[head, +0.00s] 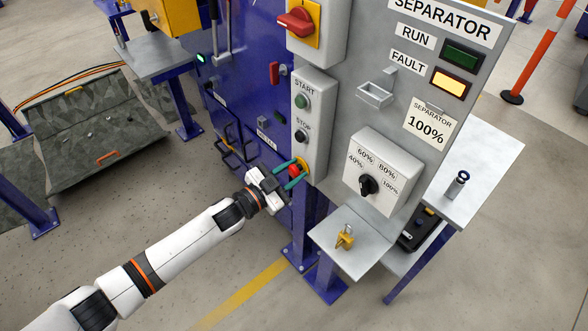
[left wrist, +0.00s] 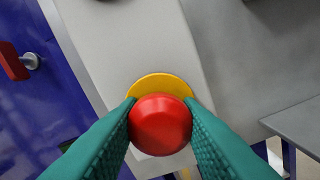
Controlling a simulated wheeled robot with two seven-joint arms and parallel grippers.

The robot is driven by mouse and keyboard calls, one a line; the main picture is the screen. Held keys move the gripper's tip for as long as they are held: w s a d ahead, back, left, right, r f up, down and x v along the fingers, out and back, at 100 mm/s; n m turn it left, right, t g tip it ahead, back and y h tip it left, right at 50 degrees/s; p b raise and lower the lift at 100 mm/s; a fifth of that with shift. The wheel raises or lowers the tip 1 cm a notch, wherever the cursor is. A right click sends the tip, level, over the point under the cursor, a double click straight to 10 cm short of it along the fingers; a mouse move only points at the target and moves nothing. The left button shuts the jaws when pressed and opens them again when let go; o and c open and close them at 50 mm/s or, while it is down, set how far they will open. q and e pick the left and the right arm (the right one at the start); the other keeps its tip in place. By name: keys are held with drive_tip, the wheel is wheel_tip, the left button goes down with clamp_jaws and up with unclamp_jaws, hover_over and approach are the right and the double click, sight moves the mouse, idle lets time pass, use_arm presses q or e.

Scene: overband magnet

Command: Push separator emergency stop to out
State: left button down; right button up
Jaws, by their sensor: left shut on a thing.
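The separator emergency stop is a red mushroom button (head: 294,171) on a yellow ring at the bottom of a grey control box (head: 312,115), below the START (head: 303,101) and STOP (head: 301,136) buttons. My left gripper (head: 289,176) is at the button, its green fingers on either side of the red head. In the left wrist view the red button (left wrist: 160,124) sits between the two fingers, which touch its sides, and the yellow ring (left wrist: 160,85) shows behind it. My left gripper is shut on the button. My right gripper is not in view.
A grey box with a percent selector knob (head: 368,185) stands to the right. Below it a small shelf (head: 352,249) holds a yellow padlock (head: 345,236). A red rotary switch (head: 296,21) is above. A side table (head: 485,150) stands at the right.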

use_arm(q)
drive_tip(key=shift+s+a, duration=0.1)
drive_tip(key=shift+a, duration=0.05)
idle(0.4)
drive_tip(key=shift+s+a, duration=0.1)
drive_tip(key=c, duration=0.9)
unclamp_jaws()
drive_tip(key=shift+c, duration=0.2)
drive_tip(key=shift+a, duration=0.1)
drive_tip(key=v, duration=1.2)
drive_tip(key=shift+f, duration=0.1)
